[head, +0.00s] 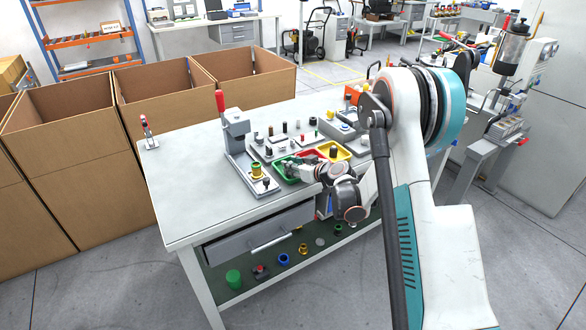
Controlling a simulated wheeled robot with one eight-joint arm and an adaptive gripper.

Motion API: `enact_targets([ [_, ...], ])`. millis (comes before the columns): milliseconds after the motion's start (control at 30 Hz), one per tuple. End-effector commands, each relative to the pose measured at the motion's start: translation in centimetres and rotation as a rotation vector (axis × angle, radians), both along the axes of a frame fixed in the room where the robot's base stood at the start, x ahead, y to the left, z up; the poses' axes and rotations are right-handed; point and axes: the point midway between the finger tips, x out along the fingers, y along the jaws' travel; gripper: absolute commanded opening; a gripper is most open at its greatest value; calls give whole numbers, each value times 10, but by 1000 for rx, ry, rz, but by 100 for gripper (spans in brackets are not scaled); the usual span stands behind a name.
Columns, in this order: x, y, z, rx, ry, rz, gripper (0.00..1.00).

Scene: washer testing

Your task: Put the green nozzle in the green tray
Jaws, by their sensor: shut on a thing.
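The green tray (291,181) lies on the workbench, left of the red tray and the yellow tray. My gripper (279,168) is low over the green tray, pointing left, and covers part of it. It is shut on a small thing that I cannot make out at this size. I cannot clearly see the green nozzle; the gripper may hide it. I cannot tell whether the held thing touches the tray.
The red tray (311,155) and yellow tray (335,155) stand close by. A clamp fixture with a red handle (220,101) and a yellow part (257,170) stand left. Several small pegs stand behind the trays.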

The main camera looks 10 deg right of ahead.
Motion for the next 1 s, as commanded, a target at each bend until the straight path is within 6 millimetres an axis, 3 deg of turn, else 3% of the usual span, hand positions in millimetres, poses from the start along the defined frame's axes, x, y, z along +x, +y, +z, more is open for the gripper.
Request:
enact_targets([
  [267,0,0,-2,0,0,0,1],
  [300,0,0,-1,0,0,0,34],
  [700,0,0,2,0,0,0,34],
  [1000,-42,-21,24,0,0,-2,34],
])
